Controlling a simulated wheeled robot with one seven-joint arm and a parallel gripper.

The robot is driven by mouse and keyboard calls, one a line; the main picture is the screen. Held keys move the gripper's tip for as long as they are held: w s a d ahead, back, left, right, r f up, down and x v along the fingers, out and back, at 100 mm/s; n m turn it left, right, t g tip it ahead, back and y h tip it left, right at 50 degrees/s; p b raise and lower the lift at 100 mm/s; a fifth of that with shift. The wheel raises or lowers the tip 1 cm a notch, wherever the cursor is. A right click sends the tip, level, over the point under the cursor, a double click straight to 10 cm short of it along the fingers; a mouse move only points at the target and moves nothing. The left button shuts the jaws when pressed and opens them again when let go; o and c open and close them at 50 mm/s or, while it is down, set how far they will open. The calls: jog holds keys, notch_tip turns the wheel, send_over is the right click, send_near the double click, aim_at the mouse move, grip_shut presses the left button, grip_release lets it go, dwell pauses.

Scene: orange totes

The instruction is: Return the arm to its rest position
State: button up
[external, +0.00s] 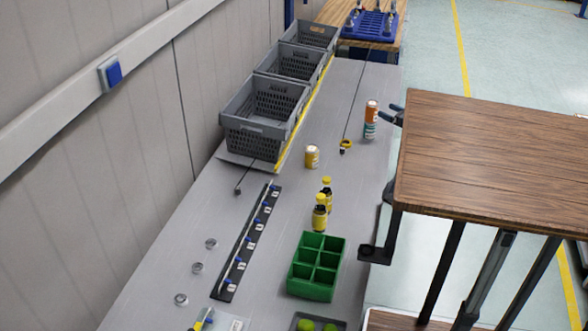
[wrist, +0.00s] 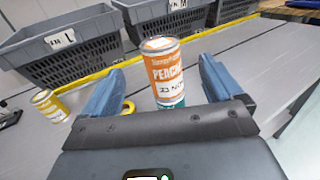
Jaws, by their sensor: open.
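My gripper (external: 390,112) is at the right edge of the grey table in the external view, its blue fingers pointing left. In the wrist view my gripper (wrist: 161,70) is open, with one finger on each side of the picture. An orange can (external: 371,108) stands just beyond the fingertips, above a teal can or band (external: 370,130); I cannot tell whether these are two stacked cans. The orange can (wrist: 163,68) shows upright between the fingers in the wrist view, with the teal part (wrist: 172,102) below it. Most of my arm is hidden behind the wooden tabletop.
A wooden tabletop (external: 490,160) stands at the right. Grey crates (external: 262,110) line the back left. A yellow can (external: 312,157), a yellow tape roll (external: 345,147), dark bottles with yellow caps (external: 320,215) and a green divided box (external: 300,285) stand on the table.

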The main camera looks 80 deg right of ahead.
jog(key=shift+s+a, duration=0.25)
jog(key=shift+s, duration=0.2)
jog(key=shift+w, duration=0.1)
